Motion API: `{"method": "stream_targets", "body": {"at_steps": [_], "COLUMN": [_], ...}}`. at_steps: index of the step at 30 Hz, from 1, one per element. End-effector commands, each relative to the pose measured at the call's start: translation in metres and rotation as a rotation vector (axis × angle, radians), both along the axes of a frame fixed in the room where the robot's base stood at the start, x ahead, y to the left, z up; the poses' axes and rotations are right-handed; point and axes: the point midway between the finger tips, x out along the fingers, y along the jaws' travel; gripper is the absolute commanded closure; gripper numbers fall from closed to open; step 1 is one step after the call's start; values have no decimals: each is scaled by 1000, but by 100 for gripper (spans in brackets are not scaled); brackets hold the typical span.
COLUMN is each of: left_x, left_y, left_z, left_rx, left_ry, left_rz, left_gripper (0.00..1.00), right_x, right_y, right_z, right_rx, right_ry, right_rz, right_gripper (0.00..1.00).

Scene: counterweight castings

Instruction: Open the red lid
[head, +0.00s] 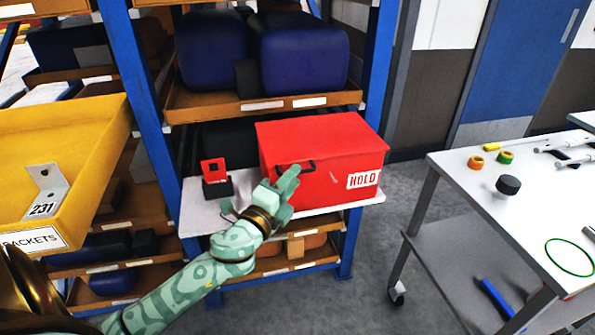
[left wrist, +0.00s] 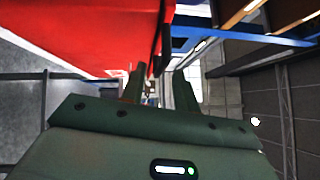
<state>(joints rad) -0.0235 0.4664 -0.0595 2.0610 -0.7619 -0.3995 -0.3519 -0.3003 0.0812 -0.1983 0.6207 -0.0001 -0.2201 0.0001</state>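A large red box (head: 318,160) with a red lid (head: 320,132) and a white HOLD label stands on a white shelf board. The lid looks closed. A black handle (head: 297,167) sits on its front. My left gripper (head: 285,183) is in front of the box, close to the handle; I cannot tell whether it touches. In the left wrist view the two fingers (left wrist: 158,88) stand apart with a gap between them. The red surface (left wrist: 85,35) fills the upper left there, with a dark bar (left wrist: 160,42) beside it. My right gripper is not in view.
A small black holder (head: 217,187) with a red upright part stands left of the box. Blue rack posts (head: 372,90) flank the shelf. A yellow bin (head: 70,150) is at left. A grey-white cart (head: 520,210) with rings and tools stands at right. Floor between is clear.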

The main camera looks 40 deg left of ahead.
Motion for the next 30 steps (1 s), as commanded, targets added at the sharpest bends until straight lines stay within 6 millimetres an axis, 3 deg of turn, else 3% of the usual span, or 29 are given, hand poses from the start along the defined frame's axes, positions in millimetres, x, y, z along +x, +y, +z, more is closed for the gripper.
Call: {"method": "stream_targets", "body": {"at_steps": [6,16,20,30], "left_x": [27,31,31,30], "left_y": [2,2,2,2], "left_z": [3,4,3,11], "left_rx": [1,0,0,-12], "left_ry": [-1,1,1,8], "left_rz": [0,0,0,1], "left_gripper": [70,70,100,100], "right_x": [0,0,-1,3], "right_y": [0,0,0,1], "right_z": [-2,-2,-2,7], "right_rx": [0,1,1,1], "right_ry": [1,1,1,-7], "right_rz": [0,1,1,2], "right_gripper": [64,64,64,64]}}
